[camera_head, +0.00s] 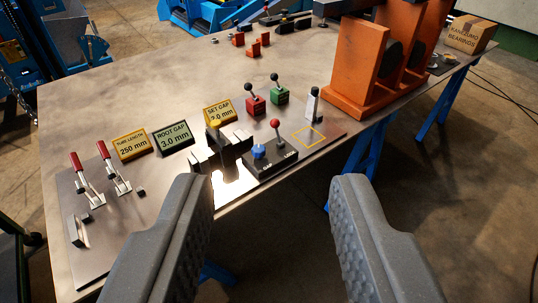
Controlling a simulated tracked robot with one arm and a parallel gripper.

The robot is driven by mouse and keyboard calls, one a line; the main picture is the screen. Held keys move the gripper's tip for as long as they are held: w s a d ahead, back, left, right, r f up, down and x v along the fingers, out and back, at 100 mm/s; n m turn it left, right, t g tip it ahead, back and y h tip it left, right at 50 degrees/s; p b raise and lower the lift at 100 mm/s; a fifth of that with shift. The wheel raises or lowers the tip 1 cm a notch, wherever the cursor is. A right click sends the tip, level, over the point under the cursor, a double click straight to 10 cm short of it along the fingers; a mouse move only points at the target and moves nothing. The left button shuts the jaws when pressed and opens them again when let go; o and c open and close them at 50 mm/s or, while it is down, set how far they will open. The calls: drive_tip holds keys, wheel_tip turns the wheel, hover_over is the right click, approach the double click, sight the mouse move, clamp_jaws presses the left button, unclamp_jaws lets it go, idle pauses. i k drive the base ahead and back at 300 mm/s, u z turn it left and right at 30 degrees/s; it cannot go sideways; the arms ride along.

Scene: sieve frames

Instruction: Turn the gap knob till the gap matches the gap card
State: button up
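A blue knob (259,153) stands on a dark control box (272,166) near the bench's front edge, beside a red-ball lever (276,127). I take it as the gap knob, but its label is too small to read. A green card (173,139) reads "ROOT GAP 3.0 mm". A yellow card (220,110) behind the fixture reads "SET GAP", apparently 2.0 mm. A dark clamp fixture (222,152) with a bright glow below it stands left of the knob. My gripper (272,187) is open and empty, nearer the camera than the knob and not touching it.
A yellow card (132,143) reads "TUBE LENGTH 250 mm". Two red-handled toggle clamps (112,168) stand at left. Red (255,103) and green (280,95) lever boxes are behind the knob. An orange machine (355,70) fills the right back. A yellow square (309,137) marks the bench.

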sight(258, 150)
drive_tip(key=u, duration=0.15)
drive_tip(key=i, duration=0.9)
drive_tip(key=z, duration=0.1)
